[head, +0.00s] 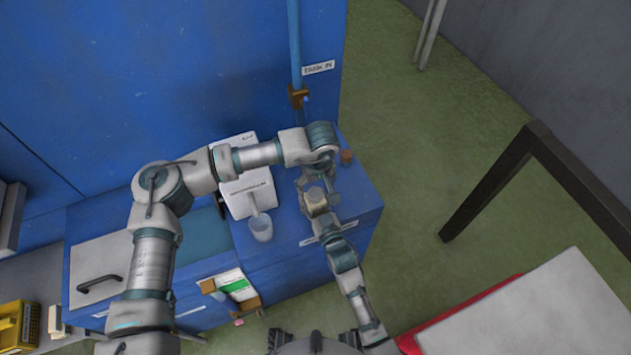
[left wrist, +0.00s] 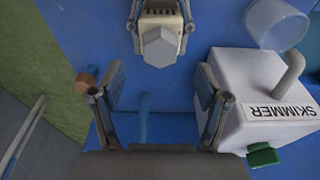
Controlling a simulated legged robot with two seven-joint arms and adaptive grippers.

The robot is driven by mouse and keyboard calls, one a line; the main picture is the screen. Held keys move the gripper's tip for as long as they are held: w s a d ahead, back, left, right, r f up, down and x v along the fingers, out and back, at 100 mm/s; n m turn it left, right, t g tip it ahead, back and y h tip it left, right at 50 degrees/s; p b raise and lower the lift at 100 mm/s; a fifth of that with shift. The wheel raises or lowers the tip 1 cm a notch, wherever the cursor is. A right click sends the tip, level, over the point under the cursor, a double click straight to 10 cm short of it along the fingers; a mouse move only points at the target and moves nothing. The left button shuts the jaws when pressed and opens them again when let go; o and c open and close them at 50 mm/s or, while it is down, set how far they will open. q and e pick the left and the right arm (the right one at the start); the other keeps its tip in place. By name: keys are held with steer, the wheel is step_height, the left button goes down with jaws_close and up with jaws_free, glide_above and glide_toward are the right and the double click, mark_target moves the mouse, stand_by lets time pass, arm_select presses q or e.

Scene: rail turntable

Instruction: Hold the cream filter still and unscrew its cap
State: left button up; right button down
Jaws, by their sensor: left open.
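The cream filter (head: 314,196) stands on the blue cabinet top. In the left wrist view the filter (left wrist: 179,47) shows a light grey, angular cap (left wrist: 158,44) facing the camera. My left gripper (head: 317,181) is open and empty above and just behind the filter. In the left wrist view its fingers (left wrist: 161,82) are spread wide, with the cap beyond them and apart from them. My right gripper (head: 319,214) comes from the front, with fingers along both sides of the filter, and appears shut on it. Its fingertip contact is partly hidden.
A white skimmer box (left wrist: 258,88) with a grey pipe stands beside the left gripper, and a clear cup (head: 261,228) is near it. A small brown cylinder (head: 346,157) sits at the cabinet's back right. A blue vertical pipe (head: 294,45) rises behind.

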mark_target(316, 192)
arm_select(q)
steer(key=shift+f, duration=1.85)
jaws_close()
steer(key=n, duration=0.5)
steer(key=shift+y, duration=0.4)
steer(key=shift+n, duration=0.6)
steer(key=shift+g, duration=0.3)
steer(key=n, duration=0.6)
steer(key=shift+d+g, duration=0.1)
steer(key=shift+g, duration=0.3)
